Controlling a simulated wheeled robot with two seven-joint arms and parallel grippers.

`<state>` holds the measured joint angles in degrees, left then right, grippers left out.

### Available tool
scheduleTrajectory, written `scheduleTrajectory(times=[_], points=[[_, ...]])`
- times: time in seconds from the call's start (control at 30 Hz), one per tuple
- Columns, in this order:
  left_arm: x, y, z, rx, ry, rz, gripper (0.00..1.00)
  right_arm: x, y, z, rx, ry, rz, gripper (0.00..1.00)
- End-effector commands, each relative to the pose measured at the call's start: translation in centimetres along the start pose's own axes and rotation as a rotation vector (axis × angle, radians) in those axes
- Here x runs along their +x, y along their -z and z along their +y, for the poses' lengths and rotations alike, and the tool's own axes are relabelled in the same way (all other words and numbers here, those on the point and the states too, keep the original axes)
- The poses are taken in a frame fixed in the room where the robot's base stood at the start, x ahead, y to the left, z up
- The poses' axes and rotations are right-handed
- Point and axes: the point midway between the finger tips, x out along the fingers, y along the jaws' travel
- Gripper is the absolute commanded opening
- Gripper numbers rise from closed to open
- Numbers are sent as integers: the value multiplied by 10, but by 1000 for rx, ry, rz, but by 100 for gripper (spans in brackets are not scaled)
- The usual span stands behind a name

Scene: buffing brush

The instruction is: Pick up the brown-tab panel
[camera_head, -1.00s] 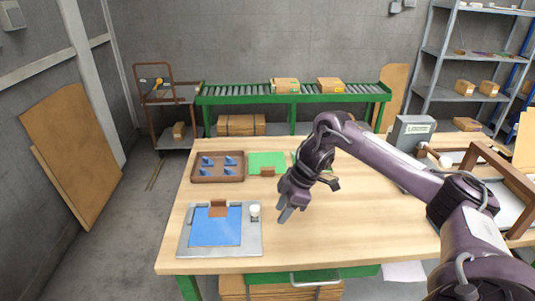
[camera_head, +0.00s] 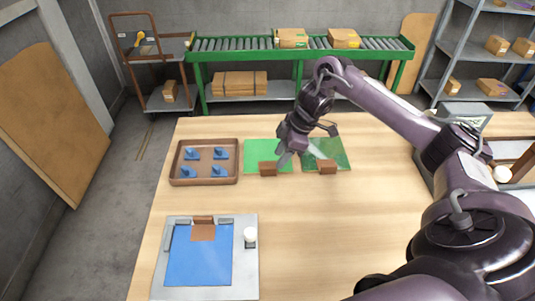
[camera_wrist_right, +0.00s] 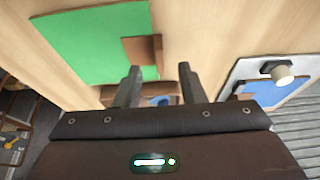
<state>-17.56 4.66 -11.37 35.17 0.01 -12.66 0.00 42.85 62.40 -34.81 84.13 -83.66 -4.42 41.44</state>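A green panel (camera_head: 262,153) with a brown tab (camera_head: 268,169) at its near edge lies on the table. A second green panel (camera_head: 338,150) with a brown tab (camera_head: 327,167) lies to its right. A blue panel (camera_head: 200,262) with a brown tab (camera_head: 203,231) sits in a grey fixture plate (camera_head: 246,282). My right gripper (camera_head: 301,155) is open and empty, above the table between the green panels, partly covering them. In the right wrist view, a green panel (camera_wrist_right: 90,42) with its brown tab (camera_wrist_right: 140,50) lies beyond the open fingers (camera_wrist_right: 160,75). My left gripper is out of view.
A brown tray (camera_head: 174,172) with several blue pieces stands left of the green panels. A white knob (camera_head: 250,235) stands on the fixture plate. A grey box (camera_head: 462,112) is at the right. The table's middle front is bare. A roller conveyor (camera_head: 240,47) stands behind.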

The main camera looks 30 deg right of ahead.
Motion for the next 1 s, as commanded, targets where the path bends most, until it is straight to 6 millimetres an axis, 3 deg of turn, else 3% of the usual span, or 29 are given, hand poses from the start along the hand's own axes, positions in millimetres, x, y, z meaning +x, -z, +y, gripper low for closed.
scheduleTrajectory(times=[0.33,0.63,0.93,1.0], points=[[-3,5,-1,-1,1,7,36,47,3,1,2,1,1,36],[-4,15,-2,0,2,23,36,55,2,1,-1,-1,-1,36],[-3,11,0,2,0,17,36,54,2,2,0,-1,0,0],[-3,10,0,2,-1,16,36,54,2,2,0,-1,0,0]])
